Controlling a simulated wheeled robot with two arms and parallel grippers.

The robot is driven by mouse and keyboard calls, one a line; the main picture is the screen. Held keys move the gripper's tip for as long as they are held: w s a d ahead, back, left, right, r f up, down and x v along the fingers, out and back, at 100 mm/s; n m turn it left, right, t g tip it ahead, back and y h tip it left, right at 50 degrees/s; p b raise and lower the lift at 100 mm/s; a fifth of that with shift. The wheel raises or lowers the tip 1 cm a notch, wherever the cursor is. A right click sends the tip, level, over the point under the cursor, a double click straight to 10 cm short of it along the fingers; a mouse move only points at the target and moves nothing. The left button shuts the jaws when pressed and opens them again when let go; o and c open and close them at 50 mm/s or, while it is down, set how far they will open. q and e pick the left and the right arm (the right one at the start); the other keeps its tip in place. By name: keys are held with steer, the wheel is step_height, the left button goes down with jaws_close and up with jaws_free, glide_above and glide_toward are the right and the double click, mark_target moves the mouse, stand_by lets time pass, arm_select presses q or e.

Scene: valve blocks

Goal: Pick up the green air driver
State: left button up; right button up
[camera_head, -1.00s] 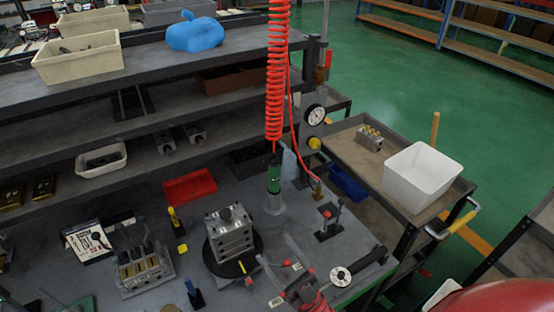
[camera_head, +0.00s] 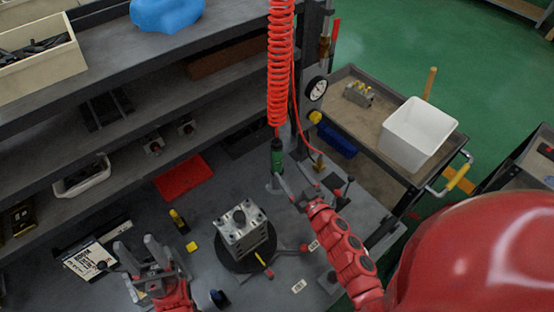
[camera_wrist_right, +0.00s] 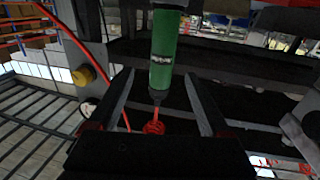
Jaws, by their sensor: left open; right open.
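The green air driver (camera_head: 277,157) hangs upright from a red coiled hose (camera_head: 280,75) above the workbench. In the right wrist view the green air driver (camera_wrist_right: 163,55) stands between the tips of my right gripper (camera_wrist_right: 160,78), with a gap on both sides. In the head view my right gripper (camera_head: 291,182) is open, just below and right of the driver. I cannot tell how deep the driver lies between its fingers. My left gripper (camera_head: 140,260) is open and empty over the left front of the bench, far from the driver.
A metal valve block (camera_head: 242,228) sits on a black round base left of the right arm. A pressure gauge (camera_head: 317,88) and a yellow knob (camera_head: 315,117) are on the post behind the driver. A red tray (camera_head: 183,178) lies on the bench. A white bin (camera_head: 417,134) stands on the side cart.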

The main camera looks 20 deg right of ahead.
mark_target(280, 160)
steer(key=w, duration=0.3)
steer(key=w+a, duration=0.1)
steer(key=w, duration=0.1)
steer(key=shift+w+a, duration=0.1)
steer(key=shift+w, duration=0.3)
steer(key=w+b, duration=0.1)
steer(key=w, duration=0.1)
steer(key=w+a+b, duration=0.1)
steer(key=w, duration=0.2)
steer(key=shift+a+f, duration=0.15)
steer(key=shift+f, duration=0.05)
steer(key=shift+c, duration=0.9)
jaws_close()
steer(key=shift+w, duration=0.1)
